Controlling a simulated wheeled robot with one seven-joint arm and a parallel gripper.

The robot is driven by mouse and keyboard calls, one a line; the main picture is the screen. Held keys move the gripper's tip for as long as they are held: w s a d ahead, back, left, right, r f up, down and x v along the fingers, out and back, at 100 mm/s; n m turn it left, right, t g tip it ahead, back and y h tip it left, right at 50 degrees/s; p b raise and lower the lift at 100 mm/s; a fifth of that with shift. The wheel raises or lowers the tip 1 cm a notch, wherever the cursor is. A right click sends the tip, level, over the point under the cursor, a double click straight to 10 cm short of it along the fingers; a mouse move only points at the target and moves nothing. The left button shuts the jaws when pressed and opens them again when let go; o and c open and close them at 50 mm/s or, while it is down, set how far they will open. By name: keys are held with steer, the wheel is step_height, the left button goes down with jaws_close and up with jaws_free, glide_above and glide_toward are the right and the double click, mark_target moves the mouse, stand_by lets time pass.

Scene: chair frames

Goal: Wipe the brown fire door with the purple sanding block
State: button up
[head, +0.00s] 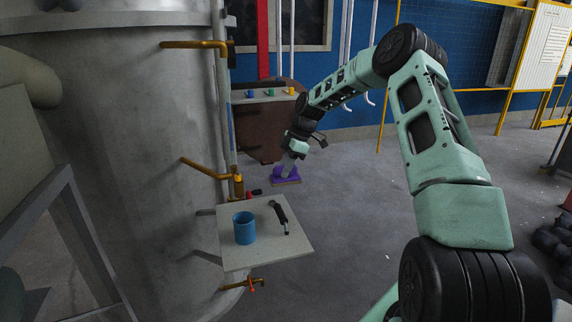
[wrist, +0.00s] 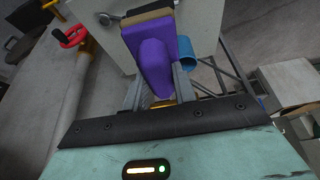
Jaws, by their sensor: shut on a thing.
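The purple sanding block (head: 286,175) is in the grasp of my gripper (head: 291,166), past the far edge of a small shelf. The block has a tan and dark pad and hangs above the floor in the head view. In the wrist view the purple block (wrist: 152,62) sits between the two fingers of my gripper (wrist: 158,84), its pad at the far end. I cannot make out a brown fire door for certain. A brown cabinet-like body (head: 256,130) stands behind my gripper, with colored knobs on top.
The pale shelf (head: 262,253) holds a blue mug (head: 244,230) and a black-handled tool (head: 280,216). A large grey tank (head: 130,150) with brass pipes fills the left. A red valve wheel (wrist: 72,36) shows in the wrist view.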

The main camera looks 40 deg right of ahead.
steer(key=s+a+f+m+t+h, duration=0.1)
steer(key=s+a+f+m+h, duration=0.1)
steer(key=s+a+f+m, duration=0.3)
steer(key=s+a+f+m+t+h, duration=0.1)
steer(key=s+a+f+m+h, duration=0.1)
steer(key=s+a+f+m, duration=0.4)
steer(key=shift+s+a+f+m+t, duration=0.35)
steer(key=shift+s+a+m, duration=0.65)
steer(key=shift+s+a, duration=2.85)
steer(key=shift+w+a, duration=1)
steer(key=shift+w, duration=0.05)
